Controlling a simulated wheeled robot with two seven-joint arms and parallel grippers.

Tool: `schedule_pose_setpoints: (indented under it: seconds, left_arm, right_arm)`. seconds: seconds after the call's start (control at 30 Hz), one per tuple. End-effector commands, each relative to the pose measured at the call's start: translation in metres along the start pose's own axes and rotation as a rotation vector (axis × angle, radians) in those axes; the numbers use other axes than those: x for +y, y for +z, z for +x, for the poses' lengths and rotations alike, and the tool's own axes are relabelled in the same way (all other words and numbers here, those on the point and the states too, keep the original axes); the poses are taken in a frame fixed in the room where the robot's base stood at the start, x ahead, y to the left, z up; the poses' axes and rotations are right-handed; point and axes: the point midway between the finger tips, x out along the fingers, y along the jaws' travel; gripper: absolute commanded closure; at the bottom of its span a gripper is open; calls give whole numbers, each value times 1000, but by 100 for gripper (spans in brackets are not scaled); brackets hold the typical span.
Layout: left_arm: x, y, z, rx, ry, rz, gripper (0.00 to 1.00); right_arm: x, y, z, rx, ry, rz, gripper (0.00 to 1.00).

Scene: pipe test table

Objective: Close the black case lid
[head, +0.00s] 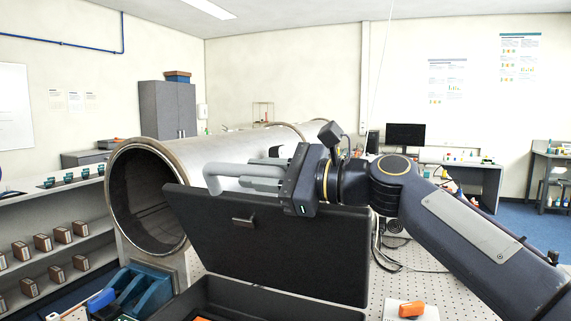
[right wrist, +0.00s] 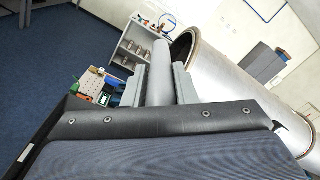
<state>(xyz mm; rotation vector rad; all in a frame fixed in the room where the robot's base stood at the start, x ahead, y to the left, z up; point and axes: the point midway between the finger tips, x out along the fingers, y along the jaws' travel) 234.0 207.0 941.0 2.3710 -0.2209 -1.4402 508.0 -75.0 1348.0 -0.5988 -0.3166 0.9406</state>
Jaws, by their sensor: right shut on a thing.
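The black case lid (head: 270,245) stands open and tilted up, with a small latch (head: 243,222) on the face towards me. The case base (head: 235,296) lies below it at the bottom of the head view, cut off by the frame. My right gripper (head: 225,178) points left along the lid's top edge, its fingers just above that edge; I cannot tell whether it touches the lid. It is shut on a grey cylindrical piece (head: 211,180), which also shows between the fingers in the right wrist view (right wrist: 161,72). My left gripper is not in view.
A large metal pipe (head: 160,150) lies close behind the lid and gripper. Blue holders (head: 135,290) stand left of the case. An orange item (head: 411,309) sits on a white pad to the right. Shelves (head: 60,235) with boxes are at far left.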

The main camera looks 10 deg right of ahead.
Motion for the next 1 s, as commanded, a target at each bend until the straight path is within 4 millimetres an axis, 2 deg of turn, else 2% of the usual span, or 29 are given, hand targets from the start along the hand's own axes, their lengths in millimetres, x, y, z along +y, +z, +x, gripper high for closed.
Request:
schedule_pose_setpoints:
  seconds: [0.03, 0.4, 0.8, 1.0]
  left_arm:
    - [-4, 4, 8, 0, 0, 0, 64]
    - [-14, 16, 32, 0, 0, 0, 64]
    - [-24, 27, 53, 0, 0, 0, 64]
    - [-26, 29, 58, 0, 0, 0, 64]
  right_arm:
    - [10, -7, 0, 6, 4, -16, 100]
    - [47, -4, 0, 6, 4, -120, 100]
    - [85, 0, 1, 9, 4, -232, 100]
    - [97, 3, 1, 9, 4, -268, 100]
